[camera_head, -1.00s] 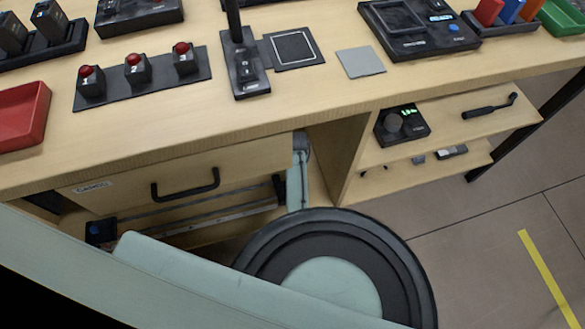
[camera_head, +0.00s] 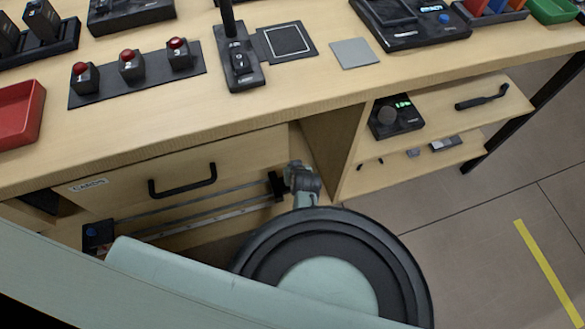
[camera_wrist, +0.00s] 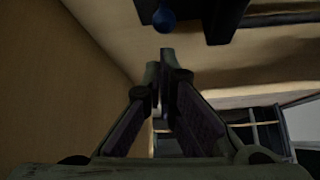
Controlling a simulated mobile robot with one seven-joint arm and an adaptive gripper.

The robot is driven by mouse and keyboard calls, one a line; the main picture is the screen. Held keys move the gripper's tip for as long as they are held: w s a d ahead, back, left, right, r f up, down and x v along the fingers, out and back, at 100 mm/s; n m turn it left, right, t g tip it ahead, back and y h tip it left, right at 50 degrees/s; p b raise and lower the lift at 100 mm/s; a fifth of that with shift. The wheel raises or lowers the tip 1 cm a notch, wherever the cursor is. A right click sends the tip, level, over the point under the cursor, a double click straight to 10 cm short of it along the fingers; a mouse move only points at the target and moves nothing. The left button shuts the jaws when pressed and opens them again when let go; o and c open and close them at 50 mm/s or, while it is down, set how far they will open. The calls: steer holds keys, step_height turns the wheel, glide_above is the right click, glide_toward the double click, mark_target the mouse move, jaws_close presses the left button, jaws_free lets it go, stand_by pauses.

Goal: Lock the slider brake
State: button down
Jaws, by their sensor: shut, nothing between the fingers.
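The slider rail (camera_head: 205,217) runs below the drawer in the head view. A dark block with a blue knob (camera_head: 91,231), which looks like the slider brake, sits at its left end. A plain black block (camera_head: 277,186) stands at the right end. In the wrist view a blue knob (camera_wrist: 163,20) on a dark block shows at the top, just beyond my fingertips. My gripper (camera_wrist: 160,75) is shut and empty, and appears apart from the knob.
The CARDS drawer (camera_head: 170,170) with its black handle (camera_head: 182,182) is above the rail. A wooden partition (camera_head: 334,145) stands right of my arm, beside shelves with a dial box (camera_head: 395,117). The desktop (camera_head: 300,85) overhangs this space. Open floor lies at right.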

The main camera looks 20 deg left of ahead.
steer(key=shift+r+p, duration=0.65)
steer(key=shift+r, duration=0.1)
